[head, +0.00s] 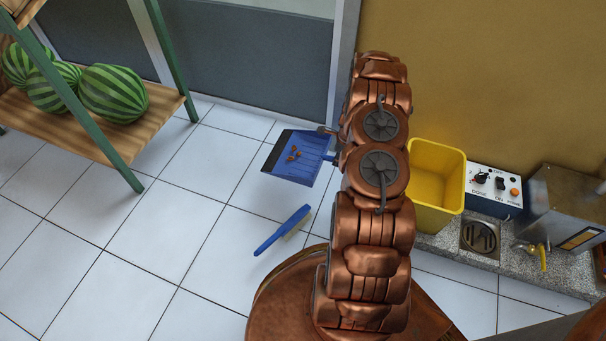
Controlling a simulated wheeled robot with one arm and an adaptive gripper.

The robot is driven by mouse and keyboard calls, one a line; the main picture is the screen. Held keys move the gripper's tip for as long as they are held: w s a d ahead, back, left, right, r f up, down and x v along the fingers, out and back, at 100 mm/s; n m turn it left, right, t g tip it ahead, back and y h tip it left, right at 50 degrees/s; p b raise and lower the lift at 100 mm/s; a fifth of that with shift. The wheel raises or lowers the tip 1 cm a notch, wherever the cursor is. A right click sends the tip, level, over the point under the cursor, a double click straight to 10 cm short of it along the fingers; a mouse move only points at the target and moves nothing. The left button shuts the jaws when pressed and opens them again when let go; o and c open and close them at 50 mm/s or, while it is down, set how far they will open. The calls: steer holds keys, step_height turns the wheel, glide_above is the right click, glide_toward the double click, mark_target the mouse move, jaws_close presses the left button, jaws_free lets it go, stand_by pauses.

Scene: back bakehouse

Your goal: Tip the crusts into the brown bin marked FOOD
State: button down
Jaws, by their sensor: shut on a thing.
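A blue dustpan (288,169) shows in the head view, left of my copper arm, above the white tiles. Several small brown crusts (294,153) lie in its pan. My gripper (328,140) is mostly hidden behind my arm. It is shut on the dustpan at its handle end. I cannot tell how high the pan is over the floor. No brown bin marked FOOD shows in this view.
A blue brush (282,230) lies on the floor. A yellow bin (437,167) stands right of my arm, by a granite ledge (520,262) with a drain, a control box (493,188) and a metal appliance (572,208). Watermelons (114,93) sit on a shelf (150,108) at left. Tiles at lower left are clear.

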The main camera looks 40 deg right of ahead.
step_height(320, 180, up, 10)
steer(key=t+y+p, duration=0.1)
steer(key=p, duration=0.2)
stand_by(1.8)
steer(key=shift+f, duration=0.1)
